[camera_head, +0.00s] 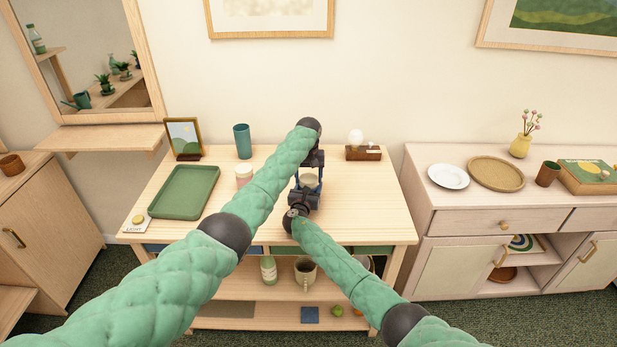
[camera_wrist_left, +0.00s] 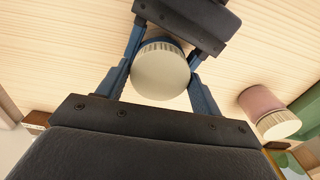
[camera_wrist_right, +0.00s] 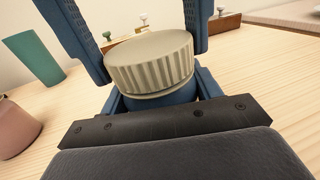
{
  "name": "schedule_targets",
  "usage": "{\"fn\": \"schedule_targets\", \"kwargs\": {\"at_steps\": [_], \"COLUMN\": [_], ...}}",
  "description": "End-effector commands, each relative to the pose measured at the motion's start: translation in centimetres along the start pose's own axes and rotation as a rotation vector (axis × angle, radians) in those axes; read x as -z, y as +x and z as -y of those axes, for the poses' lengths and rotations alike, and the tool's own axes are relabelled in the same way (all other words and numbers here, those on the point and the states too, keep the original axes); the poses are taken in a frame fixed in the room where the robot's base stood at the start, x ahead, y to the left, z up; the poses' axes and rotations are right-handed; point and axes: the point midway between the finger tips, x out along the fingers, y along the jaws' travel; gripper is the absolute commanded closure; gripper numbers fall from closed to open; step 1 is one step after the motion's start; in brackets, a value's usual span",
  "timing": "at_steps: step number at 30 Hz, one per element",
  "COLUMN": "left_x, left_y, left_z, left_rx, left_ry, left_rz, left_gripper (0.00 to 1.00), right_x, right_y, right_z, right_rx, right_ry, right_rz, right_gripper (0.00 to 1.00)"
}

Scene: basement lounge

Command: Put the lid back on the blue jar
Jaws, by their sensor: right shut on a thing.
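The blue jar (camera_wrist_right: 158,102) stands upright on the light wood table, mostly hidden behind the grippers in the head view. Its ribbed cream lid (camera_wrist_right: 150,62) is on top of it and also shows from above in the left wrist view (camera_wrist_left: 160,70). A pale rim shows below the lid; I cannot tell whether it is fully seated. My right gripper (camera_wrist_right: 160,92) is shut on the jar's body from the front. My left gripper (camera_head: 309,180) points down from above, its fingers either side of the lid, apparently open with slight gaps; it also shows in the left wrist view (camera_wrist_left: 160,78).
A pink jar with a cream lid (camera_head: 243,176) stands left of the grippers. A teal cup (camera_head: 242,141), a picture frame (camera_head: 184,138) and a green tray (camera_head: 183,193) are further left. The table's right side is clear.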

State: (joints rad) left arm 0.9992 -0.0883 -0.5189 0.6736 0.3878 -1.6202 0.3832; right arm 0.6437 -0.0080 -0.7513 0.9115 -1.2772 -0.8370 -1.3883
Motion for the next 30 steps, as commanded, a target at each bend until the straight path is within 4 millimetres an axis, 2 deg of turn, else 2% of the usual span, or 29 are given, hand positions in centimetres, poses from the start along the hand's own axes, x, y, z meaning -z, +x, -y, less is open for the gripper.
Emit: {"fn": "schedule_targets", "kwargs": {"at_steps": [1, 3, 14, 20, 30], "left_x": [0.0, 0.0, 0.0, 0.1, 0.1], "left_y": [0.0, 0.0, -0.5, -3.2, -9.4], "left_z": [0.0, 0.0, 0.0, 0.0, 0.0], "left_rx": [0.0, 0.0, 0.0, -0.001, -0.002], "left_ry": [0.0, 0.0, 0.0, 0.0, 0.001], "left_rz": [0.0, 0.0, -0.001, -0.003, -0.002], "left_gripper": [0.23, 0.14, 0.14, 0.14, 0.14], "right_x": [0.0, 0.0, 0.0, 0.0, 0.0], "right_y": [0.0, 0.0, 0.0, 0.0, 0.0], "right_z": [0.0, 0.0, 0.0, 0.0, 0.0], "right_rx": [0.0, 0.0, 0.0, 0.0, 0.0], "right_ry": [0.0, 0.0, 0.0, 0.0, 0.0], "right_rz": [0.0, 0.0, 0.0, 0.0, 0.0], "right_gripper": [1.0, 1.0, 1.0, 1.0, 1.0]}}
